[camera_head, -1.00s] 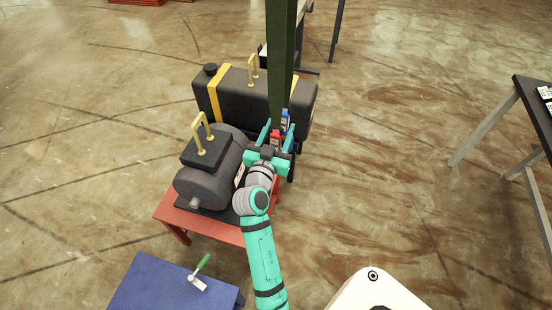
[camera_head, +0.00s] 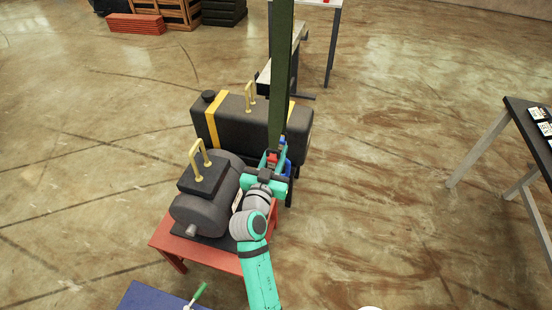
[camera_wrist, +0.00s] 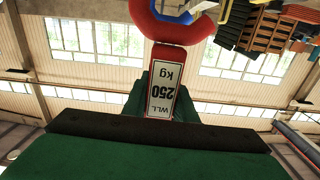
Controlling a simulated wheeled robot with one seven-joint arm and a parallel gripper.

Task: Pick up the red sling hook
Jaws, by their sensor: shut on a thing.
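The red sling hook (camera_head: 272,158) is at the lower end of a tall dark green strap or post (camera_head: 280,80). In the wrist view the hook (camera_wrist: 166,85) shows its red block with a white "WLL 250 kg" label and a curved red part at the top. My gripper (camera_head: 271,161) is shut on the red hook's block. Its teal fingers partly cover the hook in the head view. A blue hook (camera_head: 287,150) is just right of my fingers, partly hidden.
A grey motor with a yellow handle (camera_head: 205,205) rests on a red stand (camera_head: 172,251) left of my arm. A black tank with a yellow band (camera_head: 235,119) stands behind. A blue table (camera_head: 150,298) is at front; a dark-topped table (camera_head: 528,125) is right. Floor between is clear.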

